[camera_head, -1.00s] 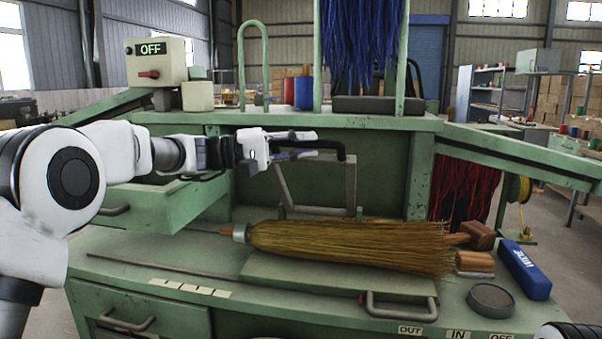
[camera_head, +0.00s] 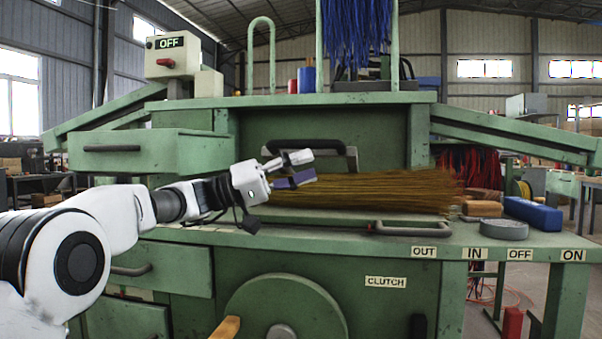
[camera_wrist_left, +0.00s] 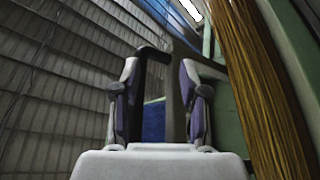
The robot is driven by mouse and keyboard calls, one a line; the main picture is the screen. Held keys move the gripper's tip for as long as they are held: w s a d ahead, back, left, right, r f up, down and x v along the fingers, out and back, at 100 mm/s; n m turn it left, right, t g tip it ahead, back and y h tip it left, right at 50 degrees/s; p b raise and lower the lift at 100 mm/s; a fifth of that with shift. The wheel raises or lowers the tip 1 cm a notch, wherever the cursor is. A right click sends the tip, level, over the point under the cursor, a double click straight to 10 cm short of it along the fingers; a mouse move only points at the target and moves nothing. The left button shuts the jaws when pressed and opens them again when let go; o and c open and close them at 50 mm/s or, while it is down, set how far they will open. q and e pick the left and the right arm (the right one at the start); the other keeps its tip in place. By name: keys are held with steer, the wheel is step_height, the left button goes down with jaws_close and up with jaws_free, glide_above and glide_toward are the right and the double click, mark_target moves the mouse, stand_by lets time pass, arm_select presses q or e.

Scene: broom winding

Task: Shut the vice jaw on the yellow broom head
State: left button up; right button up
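The yellow broom head (camera_head: 370,190) lies sideways on the green bench, its bristles pointing right. In the left wrist view it runs down the right side (camera_wrist_left: 262,85). Behind it stands a grey bracket (camera_head: 352,160) with a black bar handle (camera_head: 315,143), which looks like the vice jaw; it is raised, apart from the broom. My left gripper (camera_head: 313,166) is just below and in front of the handle in the head view. In the left wrist view its two fingers are apart, and the black handle (camera_wrist_left: 152,55) shows beyond and between them. I cannot tell whether they touch. My right gripper is not in view.
A lower bar handle (camera_head: 410,228) sits at the bench's front edge. A blue block (camera_head: 533,213) and a round grey tin (camera_head: 503,230) lie to the right. An open green drawer (camera_head: 150,152) juts out at the left. A wheel (camera_head: 285,310) is below.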

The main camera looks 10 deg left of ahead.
arm_select(q)
steer(key=v, duration=1.2)
steer(key=shift+s+r, duration=0.2)
